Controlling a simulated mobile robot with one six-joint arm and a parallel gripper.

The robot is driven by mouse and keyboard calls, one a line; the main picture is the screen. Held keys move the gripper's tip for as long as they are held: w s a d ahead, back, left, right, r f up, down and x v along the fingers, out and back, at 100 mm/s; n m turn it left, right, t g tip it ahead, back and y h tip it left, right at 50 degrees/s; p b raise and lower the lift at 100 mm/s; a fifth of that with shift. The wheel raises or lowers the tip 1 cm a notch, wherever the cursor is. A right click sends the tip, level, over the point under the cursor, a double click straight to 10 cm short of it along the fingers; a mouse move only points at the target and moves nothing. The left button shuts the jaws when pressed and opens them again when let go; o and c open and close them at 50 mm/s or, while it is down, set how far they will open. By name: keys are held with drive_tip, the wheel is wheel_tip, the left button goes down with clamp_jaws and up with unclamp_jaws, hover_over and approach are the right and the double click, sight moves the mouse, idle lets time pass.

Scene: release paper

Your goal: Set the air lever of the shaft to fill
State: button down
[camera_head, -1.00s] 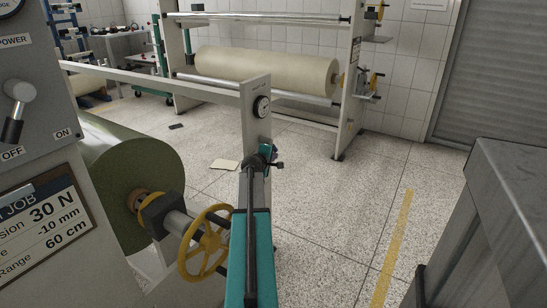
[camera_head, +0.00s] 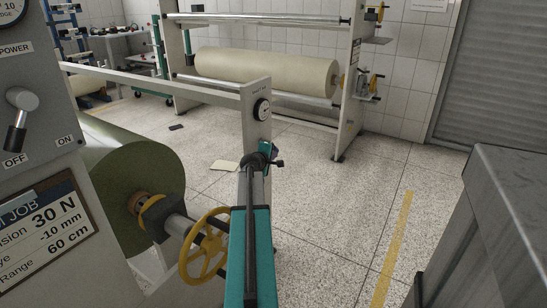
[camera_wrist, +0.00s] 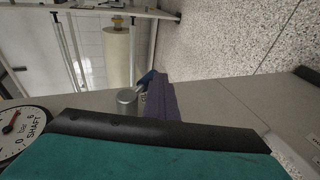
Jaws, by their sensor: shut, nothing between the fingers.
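The shaft post (camera_head: 256,115) carries a round gauge (camera_head: 262,109); the wrist view shows this gauge (camera_wrist: 20,130) at the left edge, marked SHAFT and bar. Beside it in that view is the lever's grey round hub (camera_wrist: 128,98), with a dark blue part (camera_wrist: 147,78) like a handle, partly covered. My gripper (camera_head: 277,163) is small and dark in the head view, just below the gauge, at the end of my teal arm. In the wrist view its purplish-dark end (camera_wrist: 161,100) is shut and empty, close beside the hub; contact cannot be told. The lever's setting is not readable.
A yellow handwheel (camera_head: 204,246) and a green roll (camera_head: 135,175) stand left of my arm. A grey panel with a power switch (camera_head: 18,118) is at the near left. A grey cabinet (camera_head: 490,220) stands at right. Speckled floor (camera_head: 340,210) is clear between.

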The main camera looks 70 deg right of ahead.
drive_tip(key=s+a+r, duration=0.1)
drive_tip(key=s+a, duration=0.1)
drive_tip(key=a, duration=0.4)
drive_tip(key=s+a+r+p, duration=0.1)
drive_tip(key=s+a, duration=0.2)
drive_tip(key=a, duration=0.4)
drive_tip(key=shift+s, duration=0.35)
idle(0.7)
